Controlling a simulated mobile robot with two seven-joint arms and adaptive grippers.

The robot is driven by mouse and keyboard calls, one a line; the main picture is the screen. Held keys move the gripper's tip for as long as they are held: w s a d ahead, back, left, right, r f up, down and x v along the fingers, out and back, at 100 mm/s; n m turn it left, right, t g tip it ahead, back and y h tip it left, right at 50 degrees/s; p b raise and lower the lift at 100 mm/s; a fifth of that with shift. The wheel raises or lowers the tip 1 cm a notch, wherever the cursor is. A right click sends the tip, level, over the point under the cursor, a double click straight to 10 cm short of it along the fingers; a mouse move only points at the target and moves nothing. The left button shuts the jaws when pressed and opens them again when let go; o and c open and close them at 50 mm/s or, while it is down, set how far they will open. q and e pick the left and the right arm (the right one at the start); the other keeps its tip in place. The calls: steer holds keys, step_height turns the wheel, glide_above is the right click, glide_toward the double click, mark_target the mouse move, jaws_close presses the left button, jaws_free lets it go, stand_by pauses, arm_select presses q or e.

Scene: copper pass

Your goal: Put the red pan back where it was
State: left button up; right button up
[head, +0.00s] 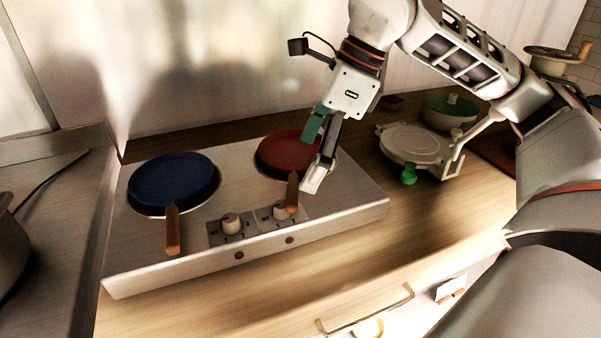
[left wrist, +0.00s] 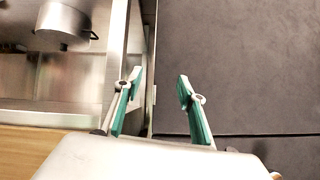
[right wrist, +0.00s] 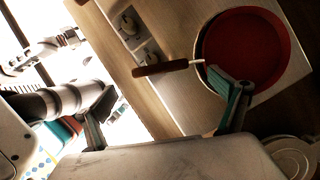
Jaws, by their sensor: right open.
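The red pan (head: 284,152) sits on the right burner of the steel two-burner hob (head: 232,180). Its brown handle (head: 292,192) points toward the front of the hob. In the right wrist view the red pan (right wrist: 243,50) lies flat at the upper right, its handle pointing left. My right gripper (head: 311,165) is open at the right side of the pan and handle, its fingers apart. One green finger overlaps the pan's edge in the right wrist view; I cannot tell if it touches. My left gripper (left wrist: 158,84) is open and empty, seen only in the left wrist view.
A blue pan (head: 173,180) sits on the left burner. Two knobs are at the hob's front. A white round appliance (head: 413,144) and a green bowl (head: 450,109) stand to the right. A steel pot (left wrist: 63,24) shows in the left wrist view. Bare wood lies before the hob.

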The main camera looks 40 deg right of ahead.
steer(key=p+v, duration=0.1)
steer(key=v, duration=0.6)
stand_by(0.5)
